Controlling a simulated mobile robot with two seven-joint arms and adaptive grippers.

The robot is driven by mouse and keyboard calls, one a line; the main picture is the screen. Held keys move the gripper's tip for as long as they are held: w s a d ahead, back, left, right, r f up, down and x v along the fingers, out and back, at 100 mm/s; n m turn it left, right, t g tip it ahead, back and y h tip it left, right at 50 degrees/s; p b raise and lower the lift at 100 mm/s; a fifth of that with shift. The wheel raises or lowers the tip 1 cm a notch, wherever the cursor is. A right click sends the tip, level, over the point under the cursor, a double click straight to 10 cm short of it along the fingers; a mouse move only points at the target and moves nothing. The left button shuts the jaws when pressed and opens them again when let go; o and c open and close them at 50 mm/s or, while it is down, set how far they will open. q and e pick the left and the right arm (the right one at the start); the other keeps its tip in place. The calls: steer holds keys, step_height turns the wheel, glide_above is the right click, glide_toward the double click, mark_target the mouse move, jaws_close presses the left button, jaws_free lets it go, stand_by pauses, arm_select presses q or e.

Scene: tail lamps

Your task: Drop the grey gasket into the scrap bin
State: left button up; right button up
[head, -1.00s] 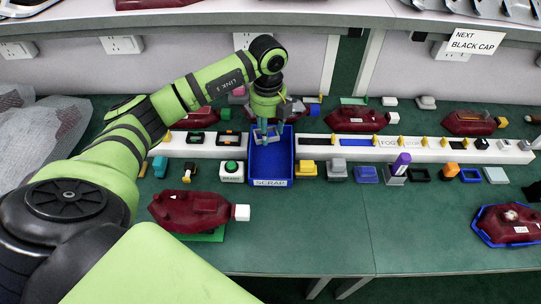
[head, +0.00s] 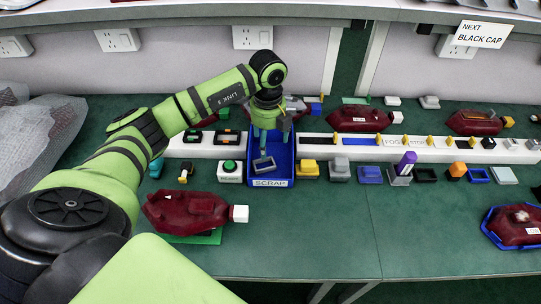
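The blue scrap bin (head: 273,184) stands at the middle of the bench with a "SCRAP" label on its front. The grey gasket (head: 263,165), a small rectangular frame, shows inside the bin's outline, below my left gripper and apart from its fingers. I cannot tell whether it rests on the bin floor. My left gripper (head: 270,144) points down over the bin with its fingers spread and nothing between them. My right gripper is not in view.
A green button box (head: 230,171) stands close left, and a yellow-and-grey block (head: 309,168) close right. A dark red lamp (head: 186,211) lies front left. The front middle bench is clear.

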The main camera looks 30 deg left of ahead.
arm_select(q)
step_height(320, 180, up, 12)
stand_by(0.6)
stand_by(0.4)
